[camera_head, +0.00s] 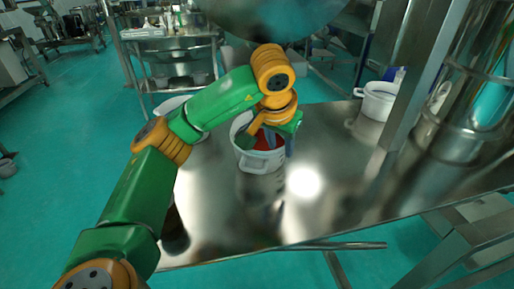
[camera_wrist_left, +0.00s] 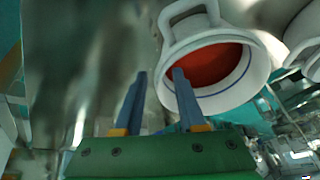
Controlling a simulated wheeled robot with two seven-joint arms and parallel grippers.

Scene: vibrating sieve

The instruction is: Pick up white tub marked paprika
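A white tub (camera_head: 261,163) with a side handle and red contents stands on the steel table; it also shows in the left wrist view (camera_wrist_left: 258,72), its handle toward the top. No marking on it is legible. My left gripper (camera_head: 268,139) is over the tub in the head view and hides part of its rim and contents. My right gripper is not in view.
Another white tub (camera_head: 377,101) stands at the table's right, near a steel post (camera_head: 408,85). A white vessel (camera_head: 171,104) is partly hidden behind my left arm. A large steel bowl shape (camera_head: 270,15) hangs above. The table's front middle (camera_head: 330,215) is clear.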

